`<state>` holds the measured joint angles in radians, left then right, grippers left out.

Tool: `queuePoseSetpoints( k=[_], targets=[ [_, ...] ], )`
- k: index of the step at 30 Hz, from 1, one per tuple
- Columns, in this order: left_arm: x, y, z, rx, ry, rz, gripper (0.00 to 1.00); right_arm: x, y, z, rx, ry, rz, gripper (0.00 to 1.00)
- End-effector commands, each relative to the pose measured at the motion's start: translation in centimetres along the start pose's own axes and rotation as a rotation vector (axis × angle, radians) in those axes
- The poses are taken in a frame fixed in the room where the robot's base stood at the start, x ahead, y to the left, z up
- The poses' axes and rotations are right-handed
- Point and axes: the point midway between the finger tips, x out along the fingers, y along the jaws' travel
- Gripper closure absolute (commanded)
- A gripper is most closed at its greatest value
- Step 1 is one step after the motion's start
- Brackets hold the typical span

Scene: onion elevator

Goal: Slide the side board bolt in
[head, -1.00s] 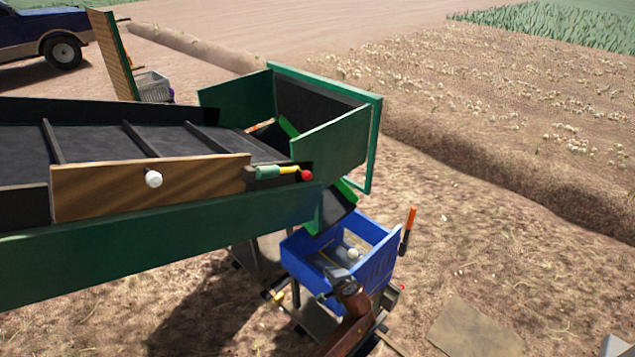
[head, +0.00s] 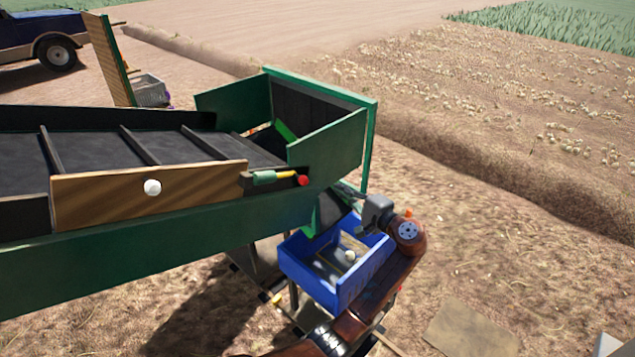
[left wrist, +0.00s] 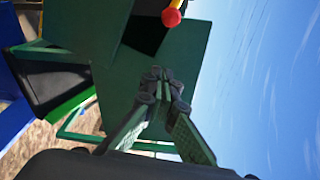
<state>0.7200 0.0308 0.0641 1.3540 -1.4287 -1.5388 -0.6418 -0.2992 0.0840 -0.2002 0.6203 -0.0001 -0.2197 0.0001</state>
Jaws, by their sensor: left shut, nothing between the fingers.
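The wooden side board (head: 120,196) with a white knob stands along the near side of the conveyor. Its bolt lies at the board's right end: a pale green sleeve (head: 263,178), a short yellow rod and a red knob (head: 303,180). Yellow rod shows between sleeve and knob. My left gripper (head: 343,190) is shut and empty, to the right of the red knob and slightly lower, apart from it. In the left wrist view the closed fingertips (left wrist: 160,75) are in front of a green panel, with the red knob (left wrist: 172,17) above them. My right gripper is out of view.
A blue bin (head: 350,285) with a white round thing inside stands under the conveyor's end, close to my left arm. The green hopper walls (head: 335,145) rise beside the bolt. A grey crate (head: 150,92) and a truck are far left.

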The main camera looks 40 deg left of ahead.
Motion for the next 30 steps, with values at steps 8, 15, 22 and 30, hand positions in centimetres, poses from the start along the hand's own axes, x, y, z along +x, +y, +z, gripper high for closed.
queuePoseSetpoints(
  k=[8, 15, 22, 30],
  targets=[
    [3.3, -0.2, 0.1, 0.002, -0.003, -0.001, 1.0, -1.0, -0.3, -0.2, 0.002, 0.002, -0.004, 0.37],
    [8.3, -0.3, 0.1, 0.002, -0.002, -0.001, 1.0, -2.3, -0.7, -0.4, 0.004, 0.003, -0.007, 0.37],
    [9.3, -0.1, 1.9, 0.0, 0.001, 0.001, 1.0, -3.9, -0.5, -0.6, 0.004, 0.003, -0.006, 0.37],
    [8.7, 0.0, 3.7, -0.001, 0.001, 0.0, 1.0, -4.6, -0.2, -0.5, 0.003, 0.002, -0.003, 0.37]
  ],
)
